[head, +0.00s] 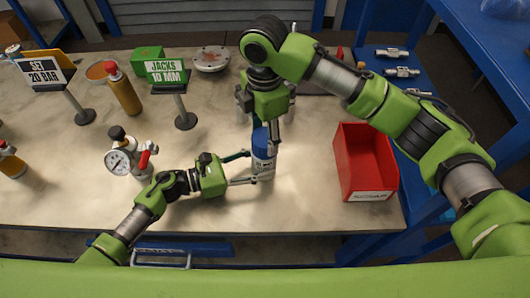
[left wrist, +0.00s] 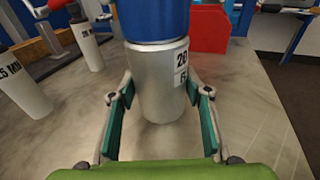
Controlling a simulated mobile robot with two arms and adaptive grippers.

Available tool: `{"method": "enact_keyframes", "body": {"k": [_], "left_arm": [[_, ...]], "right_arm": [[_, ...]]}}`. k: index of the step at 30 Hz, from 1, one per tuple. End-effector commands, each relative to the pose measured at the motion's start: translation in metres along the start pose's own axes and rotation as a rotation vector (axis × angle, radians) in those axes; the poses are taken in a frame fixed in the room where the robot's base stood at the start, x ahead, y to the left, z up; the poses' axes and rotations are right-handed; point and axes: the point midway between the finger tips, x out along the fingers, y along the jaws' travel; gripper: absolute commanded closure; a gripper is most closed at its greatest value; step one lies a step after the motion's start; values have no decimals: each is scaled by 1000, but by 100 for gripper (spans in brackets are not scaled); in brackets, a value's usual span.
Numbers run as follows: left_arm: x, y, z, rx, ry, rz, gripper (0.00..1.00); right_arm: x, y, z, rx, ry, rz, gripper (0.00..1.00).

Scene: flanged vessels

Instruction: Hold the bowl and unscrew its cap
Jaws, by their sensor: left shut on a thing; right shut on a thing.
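The bowl (head: 263,166) is a silver cylinder standing upright on the bench, with a blue cap (head: 261,139) on top. In the left wrist view the bowl (left wrist: 155,85) carries a white label, and the blue cap (left wrist: 155,18) sits on it. My left gripper (head: 250,168) reaches in from the left with a finger on each side of the bowl, shut on it. My right gripper (head: 265,127) comes down from above and is shut on the cap. Its fingers and arm hide part of the cap top.
A red bin (head: 366,160) stands to the right. A pressure gauge (head: 120,162) with a red-handled valve stands left, near my left arm. Behind are a green sign (head: 166,71), an orange bottle (head: 123,92) and a flanged disc (head: 211,58). The bench front is clear.

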Motion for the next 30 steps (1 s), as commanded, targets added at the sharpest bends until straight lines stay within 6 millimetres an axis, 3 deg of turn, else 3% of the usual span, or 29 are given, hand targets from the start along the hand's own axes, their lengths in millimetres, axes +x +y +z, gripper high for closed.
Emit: {"method": "enact_keyframes", "body": {"k": [30], "left_arm": [[0, 0, -2, -1, 4, 1, 72]], "right_arm": [[-26, 0, -2, 2, 3, 3, 82]]}}
